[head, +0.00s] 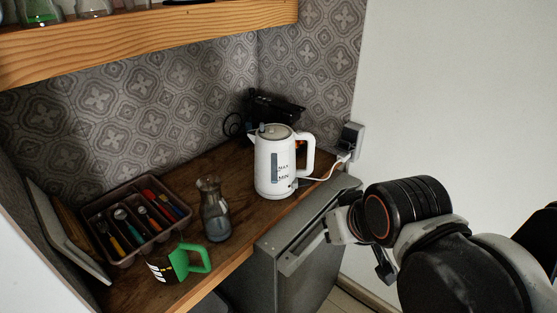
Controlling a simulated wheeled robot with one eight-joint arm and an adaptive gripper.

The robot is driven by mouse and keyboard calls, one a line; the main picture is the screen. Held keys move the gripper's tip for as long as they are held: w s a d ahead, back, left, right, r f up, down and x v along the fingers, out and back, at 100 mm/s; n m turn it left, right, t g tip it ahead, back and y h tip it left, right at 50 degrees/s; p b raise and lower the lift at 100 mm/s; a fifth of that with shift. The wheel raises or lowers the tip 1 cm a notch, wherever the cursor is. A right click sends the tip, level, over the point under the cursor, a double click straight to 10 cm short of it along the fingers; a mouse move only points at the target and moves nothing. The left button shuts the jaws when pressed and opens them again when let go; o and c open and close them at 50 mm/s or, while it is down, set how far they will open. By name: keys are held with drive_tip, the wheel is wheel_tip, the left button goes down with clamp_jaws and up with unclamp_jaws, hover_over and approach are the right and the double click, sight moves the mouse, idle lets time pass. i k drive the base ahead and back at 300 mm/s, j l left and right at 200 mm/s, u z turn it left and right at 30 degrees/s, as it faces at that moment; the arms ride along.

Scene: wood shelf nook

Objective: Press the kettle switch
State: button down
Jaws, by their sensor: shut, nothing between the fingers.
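The white kettle (275,165) stands upright on the wooden counter near the back right corner, its handle to the right and its spout to the left. A dark level window with MAX and MIN marks is on its side. A small switch-like part (294,184) shows low on the kettle, below the handle; it is too small to tell its position. My gripper (340,228) is in front of the counter, to the right of and nearer than the kettle, apart from it. It is shut and empty, partly hidden by my own arm.
A cutlery tray (101,212), a glass carafe (215,212) and a green-handled mug (178,264) stand left of the kettle. A black appliance (277,108) is behind it. A cord runs to the wall socket (351,138). A wooden shelf (150,38) hangs above.

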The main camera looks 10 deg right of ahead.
sight(306, 183)
drive_tip(key=i+l, duration=0.15)
drive_tip(key=l, duration=0.2)
drive_tip(key=i+l, duration=0.1)
drive_tip(key=l, duration=0.25)
drive_tip(key=i+l, duration=0.15)
drive_tip(key=l, duration=0.2)
drive_tip(key=i+l, duration=0.15)
drive_tip(key=l, duration=0.15)
drive_tip(key=u, duration=0.05)
